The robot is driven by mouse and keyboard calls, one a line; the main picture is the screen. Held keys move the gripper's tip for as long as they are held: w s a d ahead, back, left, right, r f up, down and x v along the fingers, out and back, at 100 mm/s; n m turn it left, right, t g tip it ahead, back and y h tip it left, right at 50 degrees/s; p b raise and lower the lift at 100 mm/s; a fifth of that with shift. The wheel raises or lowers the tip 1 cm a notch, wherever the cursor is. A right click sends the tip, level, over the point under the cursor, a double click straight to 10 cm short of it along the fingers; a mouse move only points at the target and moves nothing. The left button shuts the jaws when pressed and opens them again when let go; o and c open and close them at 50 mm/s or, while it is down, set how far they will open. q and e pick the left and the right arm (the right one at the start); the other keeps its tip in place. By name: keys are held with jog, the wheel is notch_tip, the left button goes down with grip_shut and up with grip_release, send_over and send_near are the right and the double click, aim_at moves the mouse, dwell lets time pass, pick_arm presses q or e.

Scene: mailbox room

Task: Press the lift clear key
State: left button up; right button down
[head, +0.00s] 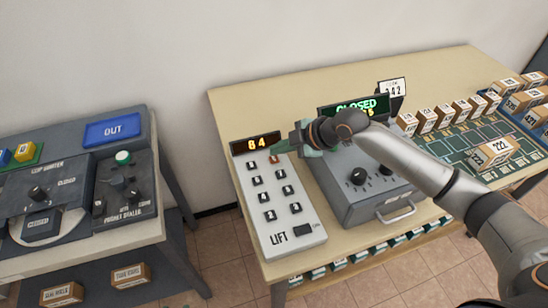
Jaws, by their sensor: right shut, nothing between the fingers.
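The white lift panel (258,222) lies on the table, with several small dark keys in rows and "LIFT" printed near its front. Its display (255,143) shows orange digits that look like 84. A reddish key (274,158) shows at the panel's upper right, right by my right gripper (281,149). The right gripper is shut and empty, its tips over that corner of the panel; I cannot tell whether they touch the key. A larger dark key (303,229) sits beside "LIFT"; its small label is too small to read surely. My left gripper is out of view.
A grey box (355,183) with knobs and a "CLOSED" sign (356,108) stands close right of the panel. Several small cartons (426,120) stand farther right. A separate grey console (75,190) with a blue "OUT" sign stands at left, across a floor gap.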

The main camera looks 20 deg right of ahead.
aim_at(279, 160)
jog(key=shift+f, duration=0.15)
dwell(0.5)
jog(key=shift+f, duration=0.3)
jog(key=shift+f, duration=0.5)
dwell(0.8)
jog(key=shift+r+p, duration=0.65)
jog(key=shift+r, duration=0.25)
jog(key=shift+r, duration=0.1)
notch_tip(279, 160, up, 3)
jog(key=p, duration=0.3)
jog(key=shift+r+p, duration=0.3)
jog(key=shift+r, duration=0.6)
